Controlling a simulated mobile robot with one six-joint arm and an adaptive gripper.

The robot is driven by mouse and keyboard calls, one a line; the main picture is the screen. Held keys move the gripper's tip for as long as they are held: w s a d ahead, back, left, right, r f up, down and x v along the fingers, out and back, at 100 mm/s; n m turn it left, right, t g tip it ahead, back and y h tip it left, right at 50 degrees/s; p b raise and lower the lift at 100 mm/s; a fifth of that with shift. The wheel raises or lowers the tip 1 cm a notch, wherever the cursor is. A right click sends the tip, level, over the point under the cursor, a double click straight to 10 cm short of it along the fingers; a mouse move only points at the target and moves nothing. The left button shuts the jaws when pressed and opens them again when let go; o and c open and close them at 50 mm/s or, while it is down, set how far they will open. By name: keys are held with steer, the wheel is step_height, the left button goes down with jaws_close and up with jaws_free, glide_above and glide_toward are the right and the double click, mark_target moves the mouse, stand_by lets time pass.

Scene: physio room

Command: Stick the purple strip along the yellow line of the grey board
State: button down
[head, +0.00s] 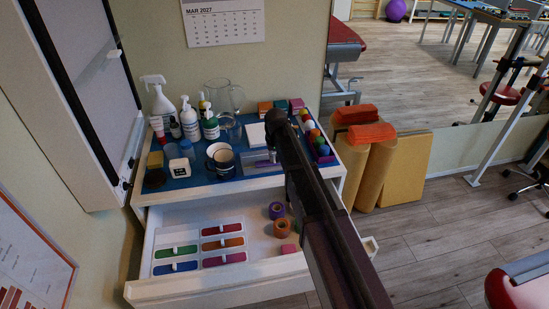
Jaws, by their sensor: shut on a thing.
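My arm reaches from the lower right over the blue-topped cabinet, and my gripper (272,153) points down there, partly hidden by the arm. A small purple strip (264,163) shows right at the fingertips, and the gripper is shut on it. A pale grey board (252,170) lies on the blue top just under and beside the strip. I cannot make out the yellow line at this size. I cannot tell whether the strip touches the board.
Bottles (190,118), a glass jug (223,97) and mugs (221,158) crowd the left of the top. Coloured balls (313,135) stand at the right. The open drawer (205,285) below holds coloured strips on cards (223,244) and tape rolls (277,210).

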steer(key=shift+f, duration=0.25)
stand_by(0.8)
steer(key=shift+c, duration=0.4)
jaws_free()
steer(key=shift+r, duration=0.15)
stand_by(0.4)
steer(key=shift+r+p, duration=3.3)
steer(key=shift+r, duration=0.1)
steer(key=shift+d, duration=0.1)
steer(key=s+d+r+m+g+p, duration=0.1)
steer(key=s+d+m+p, duration=0.1)
steer(key=s+d, duration=2)
steer(key=s+m, duration=0.1)
steer(key=s, duration=0.3)
steer(key=shift+d+r, duration=0.4)
